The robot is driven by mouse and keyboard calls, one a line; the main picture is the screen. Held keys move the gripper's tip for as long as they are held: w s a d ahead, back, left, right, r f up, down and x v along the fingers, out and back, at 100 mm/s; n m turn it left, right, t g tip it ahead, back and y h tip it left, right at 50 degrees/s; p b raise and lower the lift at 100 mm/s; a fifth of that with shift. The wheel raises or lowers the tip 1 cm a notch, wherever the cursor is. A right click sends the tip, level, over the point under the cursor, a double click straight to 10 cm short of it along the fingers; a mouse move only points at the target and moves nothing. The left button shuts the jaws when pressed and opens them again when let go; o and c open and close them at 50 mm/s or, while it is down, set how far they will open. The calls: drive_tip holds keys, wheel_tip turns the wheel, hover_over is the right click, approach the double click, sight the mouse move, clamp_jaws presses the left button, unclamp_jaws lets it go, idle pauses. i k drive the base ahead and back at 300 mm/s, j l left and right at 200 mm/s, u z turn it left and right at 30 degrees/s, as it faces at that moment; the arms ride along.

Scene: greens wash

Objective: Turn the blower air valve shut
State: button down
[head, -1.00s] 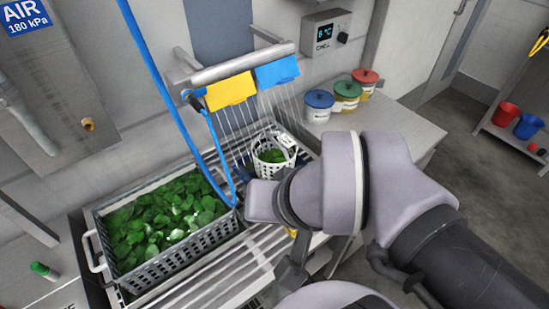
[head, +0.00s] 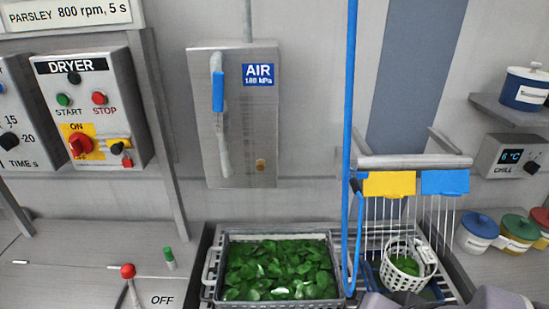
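The air valve's blue handle (head: 218,91) is on the left of a grey metal panel (head: 203,150) on the back wall. The handle stands upright, in line with the grey pipe (head: 223,145) below it. A blue and white sign (head: 258,74) beside it reads "AIR 180 kPa". A small brass-coloured fitting (head: 260,165) sits low on the panel. Only a bit of my arm shows at the bottom right edge; my gripper is out of view, far from the handle.
A grey crate of green leaves (head: 221,250) stands below the panel. A blue hose (head: 351,100) hangs right of it. The dryer box (head: 125,80) and a red-knobbed lever (head: 128,271) are left.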

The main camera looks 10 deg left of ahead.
sight(218, 81)
drive_tip(key=u, duration=1)
